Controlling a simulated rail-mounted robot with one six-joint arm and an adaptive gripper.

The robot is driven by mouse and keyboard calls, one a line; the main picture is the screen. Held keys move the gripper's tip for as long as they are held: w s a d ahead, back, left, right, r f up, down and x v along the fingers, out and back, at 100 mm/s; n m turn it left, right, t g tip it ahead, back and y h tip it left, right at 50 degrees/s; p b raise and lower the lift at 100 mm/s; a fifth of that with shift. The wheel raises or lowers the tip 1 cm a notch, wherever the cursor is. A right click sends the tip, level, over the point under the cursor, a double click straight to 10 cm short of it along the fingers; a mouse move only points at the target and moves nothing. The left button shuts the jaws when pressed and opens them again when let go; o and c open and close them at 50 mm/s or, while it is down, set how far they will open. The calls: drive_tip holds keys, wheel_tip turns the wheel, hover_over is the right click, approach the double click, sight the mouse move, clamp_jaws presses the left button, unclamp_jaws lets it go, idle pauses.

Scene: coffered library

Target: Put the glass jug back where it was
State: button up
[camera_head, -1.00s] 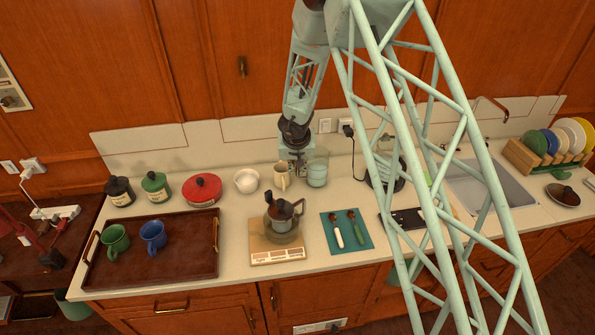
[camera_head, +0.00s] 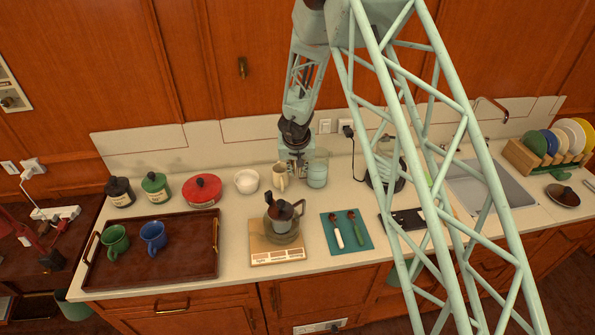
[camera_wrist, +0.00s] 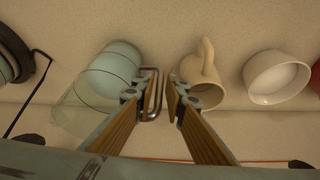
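The glass jug (camera_head: 318,172) stands upright on the counter near the back wall, with something pale in its lower part. In the wrist view the jug (camera_wrist: 98,85) is at left, its wire handle (camera_wrist: 158,98) pointing right. My gripper (camera_head: 297,168) is down between the jug and a cream mug. In the wrist view my gripper's (camera_wrist: 163,92) fingers are a little apart, and the outer bar of the handle shows in the gap. A space shows between the bar and the right finger. Whether the left finger touches the handle is not clear.
The cream mug (camera_head: 281,177) is close by my gripper, with a white bowl (camera_head: 246,181) left of it. In front are a coffee pot (camera_head: 283,217) on a scale (camera_head: 262,255) and a teal mat (camera_head: 364,242) with two tools. A tray (camera_head: 190,265) with two mugs is at left.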

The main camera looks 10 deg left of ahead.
drive_tip(key=p+v, duration=0.5)
drive_tip(key=v, duration=0.6)
drive_tip(key=shift+r, duration=0.4)
drive_tip(key=shift+s, duration=0.1)
idle(0.6)
